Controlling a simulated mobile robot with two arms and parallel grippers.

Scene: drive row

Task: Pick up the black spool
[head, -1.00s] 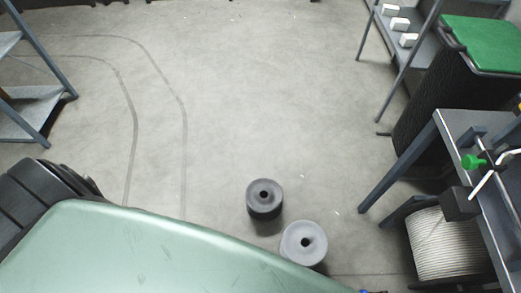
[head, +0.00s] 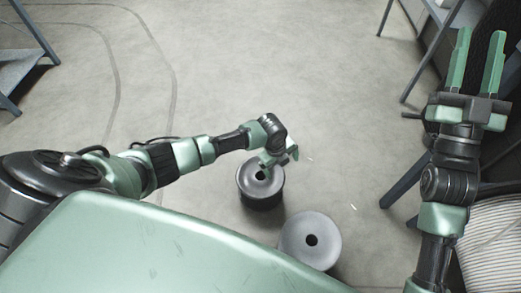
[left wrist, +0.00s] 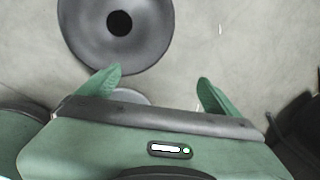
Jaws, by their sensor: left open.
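The black spool (head: 262,198) stands upright on the floor, dark-sided with a grey top and a centre hole. A lighter grey spool (head: 310,240) stands just beside it, nearer to me. My left gripper (head: 279,160) is open and empty over the black spool's far right edge, hiding part of its top. In the left wrist view the black spool (left wrist: 118,45) is at the top left, beyond the open fingers (left wrist: 158,80) and not between them. The grey spool (left wrist: 130,97) is mostly hidden by the gripper body there. My right gripper (head: 480,34) is open and empty at the upper right.
A grey bench leg (head: 405,180) and a large striped reel (head: 495,245) stand on the right. A metal shelf (head: 22,70) is at the far left. The concrete floor beyond the spools is open.

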